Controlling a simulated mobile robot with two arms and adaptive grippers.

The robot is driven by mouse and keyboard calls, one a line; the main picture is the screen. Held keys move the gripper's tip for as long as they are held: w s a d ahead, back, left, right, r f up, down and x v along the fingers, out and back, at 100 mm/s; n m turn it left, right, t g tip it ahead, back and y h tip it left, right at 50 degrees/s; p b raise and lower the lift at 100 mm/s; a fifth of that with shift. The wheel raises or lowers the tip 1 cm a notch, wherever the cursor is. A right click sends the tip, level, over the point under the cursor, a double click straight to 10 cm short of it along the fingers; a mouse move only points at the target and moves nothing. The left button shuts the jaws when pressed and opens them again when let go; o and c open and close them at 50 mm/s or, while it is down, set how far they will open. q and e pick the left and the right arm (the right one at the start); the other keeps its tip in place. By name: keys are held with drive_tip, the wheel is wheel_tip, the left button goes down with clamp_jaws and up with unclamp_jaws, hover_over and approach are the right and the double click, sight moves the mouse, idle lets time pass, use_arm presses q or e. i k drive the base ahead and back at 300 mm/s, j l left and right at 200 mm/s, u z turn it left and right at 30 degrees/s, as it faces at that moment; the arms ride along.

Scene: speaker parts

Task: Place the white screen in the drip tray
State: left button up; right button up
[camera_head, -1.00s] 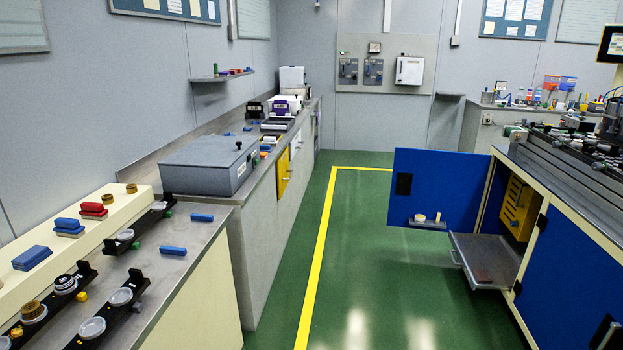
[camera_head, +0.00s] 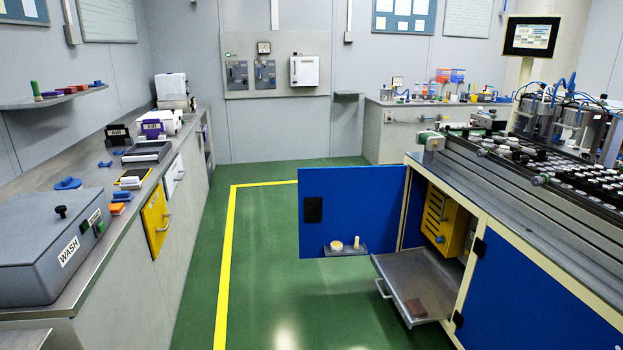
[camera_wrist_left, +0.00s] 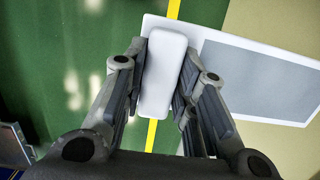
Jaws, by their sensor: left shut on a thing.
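The white screen (camera_wrist_left: 262,80) is in the left wrist view, a flat white frame around a grey panel with a thick white grip (camera_wrist_left: 163,75) at one end. My left gripper (camera_wrist_left: 160,85) is shut on this grip, with one finger on each side, and holds the screen above the floor. A grey metal tray (camera_head: 425,275), which looks like the drip tray, sticks out of the open blue cabinet at the lower right in the head view. A brown block (camera_head: 416,308) lies on its front part. My right gripper is not in view.
The blue cabinet door (camera_head: 340,210) stands open left of the tray, with a small shelf holding two small items. A yellow box (camera_head: 440,218) is inside the cabinet. A grey WASH box (camera_head: 50,250) is on the left counter. The green floor between is clear.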

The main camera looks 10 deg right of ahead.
sight(396, 276)
drive_tip(key=i+z, duration=0.15)
drive_tip(key=i, duration=0.35)
drive_tip(key=i+j+z, duration=0.1)
drive_tip(key=i, duration=0.4)
drive_tip(key=i+j+z, duration=0.15)
drive_tip(key=i, duration=0.4)
drive_tip(key=i+j+z, duration=0.2)
drive_tip(key=i+z, duration=0.2)
drive_tip(key=i+j+z, duration=0.25)
drive_tip(key=z, duration=0.2)
drive_tip(key=i+j+z, duration=0.5)
drive_tip(key=j+z, duration=0.3)
drive_tip(key=i+j+z, duration=0.15)
drive_tip(key=j+z, duration=0.25)
drive_tip(key=j, duration=0.25)
drive_tip(key=j+z, duration=0.4)
drive_tip(key=j, duration=0.3)
drive_tip(key=i, duration=0.05)
